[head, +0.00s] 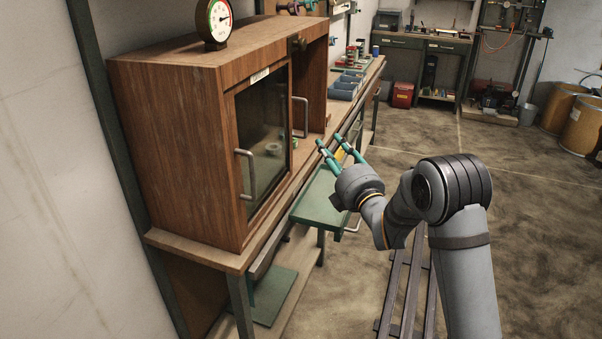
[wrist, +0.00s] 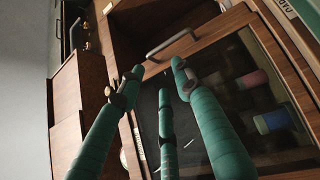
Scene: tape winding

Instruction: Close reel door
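A wooden cabinet (head: 170,120) with a dark glass door (head: 262,130) stands on the bench at left. One metal handle (head: 246,175) is on the near side of the glass, another handle (head: 300,117) on the far side. I cannot tell how far the door stands open. A pale green reel (head: 273,149) shows at the glass. My gripper (head: 329,140) has teal fingers spread apart and empty, right of the far handle. In the wrist view the open fingertips (wrist: 157,68) point toward a metal handle (wrist: 170,43) at the glass edge, with a visible gap.
A round gauge (head: 215,22) stands on the cabinet. A green drawer or shelf (head: 318,205) juts from the bench below my gripper. Blue bins (head: 347,86) stand farther along the bench. Coloured spools (wrist: 272,121) show behind the glass. The floor at right is open.

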